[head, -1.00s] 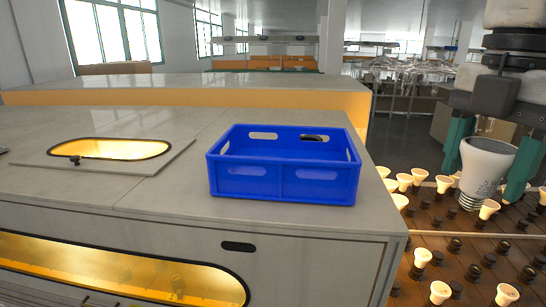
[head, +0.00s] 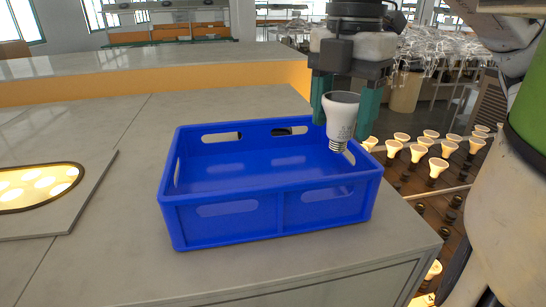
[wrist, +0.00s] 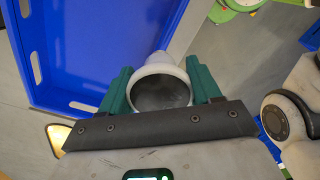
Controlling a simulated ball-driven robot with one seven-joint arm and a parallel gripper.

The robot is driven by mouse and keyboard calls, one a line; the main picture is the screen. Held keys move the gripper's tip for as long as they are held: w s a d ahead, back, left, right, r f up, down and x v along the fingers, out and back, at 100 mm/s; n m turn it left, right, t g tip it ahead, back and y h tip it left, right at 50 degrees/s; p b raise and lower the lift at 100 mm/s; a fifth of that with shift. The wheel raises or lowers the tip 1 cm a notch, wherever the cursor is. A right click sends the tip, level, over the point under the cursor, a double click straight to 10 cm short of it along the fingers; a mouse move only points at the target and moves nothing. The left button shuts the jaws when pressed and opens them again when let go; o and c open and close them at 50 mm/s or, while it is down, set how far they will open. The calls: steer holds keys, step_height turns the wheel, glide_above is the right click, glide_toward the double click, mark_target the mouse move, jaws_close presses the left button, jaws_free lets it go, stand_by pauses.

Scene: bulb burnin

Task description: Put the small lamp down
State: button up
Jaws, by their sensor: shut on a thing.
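My gripper (head: 345,108) is shut on a small white lamp (head: 341,118) with a dark face on top and a screw base pointing down. The lamp hangs upright by the right back part of a blue crate (head: 235,212), its base about level with the crate's rim in the head view. In the wrist view the lamp (wrist: 162,85) sits between the green fingers (wrist: 162,90), and the crate (wrist: 75,50) lies to the left of it. I cannot tell whether the lamp is over the crate's inside or over its right wall. The crate looks empty where its floor shows.
The crate stands on a grey counter (head: 110,265). A hatch with a lit window (head: 40,188) lies at the left. Right of the counter, lower down, is a rack with several lit bulbs (head: 437,168). The counter is clear in front of the crate.

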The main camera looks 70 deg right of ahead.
steer(key=shift+w+d+f+p, duration=0.25)
steer(key=shift+w+d+f, duration=0.55)
steer(key=shift+w+f, duration=0.85)
steer(key=shift+w+d+f+p, duration=0.25)
steer(key=shift+w+d+f, duration=0.5)
steer(key=shift+w+f, duration=0.9)
steer(key=shift+w+d+f+p, duration=0.25)
steer(key=shift+w+d+f, duration=0.55)
steer(key=shift+w+f, duration=0.85)
steer(key=shift+s+f, duration=0.3)
steer(key=shift+f, duration=0.5)
steer(key=shift+f, duration=0.2)
steer(key=o, duration=1.1)
steer(key=shift+c, duration=0.2)
steer(key=shift+r, duration=0.1)
